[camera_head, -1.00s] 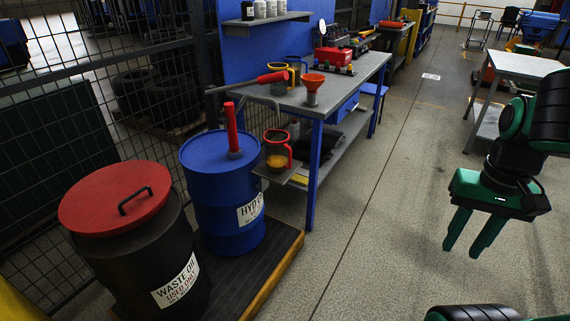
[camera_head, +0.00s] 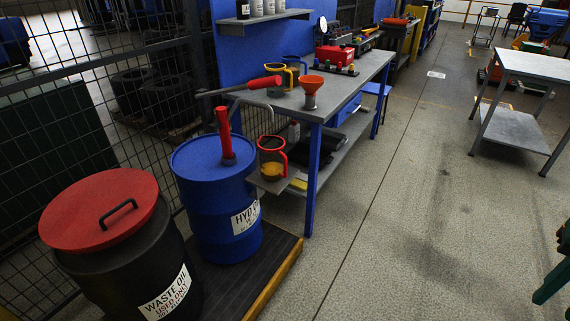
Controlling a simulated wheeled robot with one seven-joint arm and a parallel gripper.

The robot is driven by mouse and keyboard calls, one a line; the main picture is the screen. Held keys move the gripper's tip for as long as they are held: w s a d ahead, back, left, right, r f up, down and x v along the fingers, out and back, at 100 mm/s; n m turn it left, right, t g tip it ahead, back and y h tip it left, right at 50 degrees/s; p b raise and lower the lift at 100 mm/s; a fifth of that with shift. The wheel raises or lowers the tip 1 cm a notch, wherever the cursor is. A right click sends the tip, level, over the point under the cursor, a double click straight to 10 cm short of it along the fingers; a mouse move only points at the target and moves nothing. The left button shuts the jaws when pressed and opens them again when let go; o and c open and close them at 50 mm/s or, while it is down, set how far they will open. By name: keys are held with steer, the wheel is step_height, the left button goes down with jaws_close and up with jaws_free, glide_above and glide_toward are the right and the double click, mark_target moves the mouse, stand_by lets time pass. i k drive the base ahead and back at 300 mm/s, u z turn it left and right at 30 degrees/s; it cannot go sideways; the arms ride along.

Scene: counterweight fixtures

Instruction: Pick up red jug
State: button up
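The red jug (camera_head: 271,157) is a see-through jug with a red rim and a red handle on its right side. Amber liquid shows low inside it. It stands upright on a small grey shelf (camera_head: 270,184) beside the blue drum, under the pump spout. My gripper (camera_head: 552,284) is only partly in view at the right edge, far from the jug. One green finger shows; the rest is cut off, so its opening is hidden.
A blue drum (camera_head: 216,200) with a red-handled pump and a black waste-oil drum (camera_head: 130,255) with a red lid stand left of the jug. A workbench (camera_head: 345,88) bears a red funnel (camera_head: 310,88) and a yellow-rimmed jug (camera_head: 297,68). The central floor is clear.

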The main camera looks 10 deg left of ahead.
mark_target(273, 159)
steer(key=i, duration=1)
